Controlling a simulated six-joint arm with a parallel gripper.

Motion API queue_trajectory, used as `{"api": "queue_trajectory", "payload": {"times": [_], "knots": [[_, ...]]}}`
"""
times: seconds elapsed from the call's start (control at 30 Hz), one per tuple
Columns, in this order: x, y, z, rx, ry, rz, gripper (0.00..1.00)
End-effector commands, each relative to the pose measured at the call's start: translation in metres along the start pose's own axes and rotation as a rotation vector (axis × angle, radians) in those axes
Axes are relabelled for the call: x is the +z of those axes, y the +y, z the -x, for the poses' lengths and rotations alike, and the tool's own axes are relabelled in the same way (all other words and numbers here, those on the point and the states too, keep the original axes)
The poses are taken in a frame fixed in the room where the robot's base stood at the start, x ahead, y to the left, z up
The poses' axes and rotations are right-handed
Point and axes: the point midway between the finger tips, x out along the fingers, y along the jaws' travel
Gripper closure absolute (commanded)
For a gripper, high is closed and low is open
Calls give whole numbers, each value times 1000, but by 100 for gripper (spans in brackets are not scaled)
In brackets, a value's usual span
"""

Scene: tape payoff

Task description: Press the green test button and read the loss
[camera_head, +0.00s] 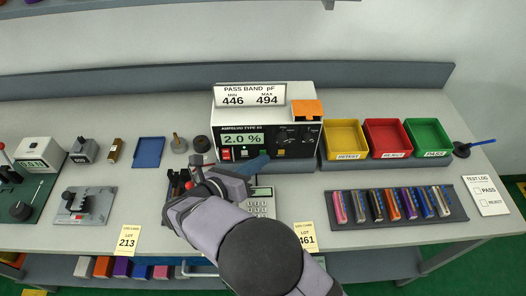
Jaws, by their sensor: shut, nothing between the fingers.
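The test meter (212,125) is a pale box with a dark front panel at the back middle of the bench. Its green display (242,140) reads 2.0 %. Below the display are a red rocker switch (226,154) and a small pale or greenish control (243,153); I cannot tell for sure which control is the green test button. My gripper (262,160) is shut and empty, its bluish tip in front of the panel's lower middle. I cannot tell whether it touches the panel. It and my wrist hide part of the panel's lower edge.
A sign (250,95) on the meter gives 446 to 494 pF. Yellow (344,156), red (388,155) and green (430,154) bins stand to the right. A dark tray (350,224) of coloured parts lies in front. A log card (487,203) is at far right.

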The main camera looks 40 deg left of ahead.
Motion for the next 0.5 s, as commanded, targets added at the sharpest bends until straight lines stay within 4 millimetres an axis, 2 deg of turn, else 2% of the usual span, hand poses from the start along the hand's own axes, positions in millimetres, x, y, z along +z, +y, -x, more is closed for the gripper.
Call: {"api": "queue_trajectory", "payload": {"times": [0.5], "knots": [[-6,-6,8,0,0,0,100]]}}
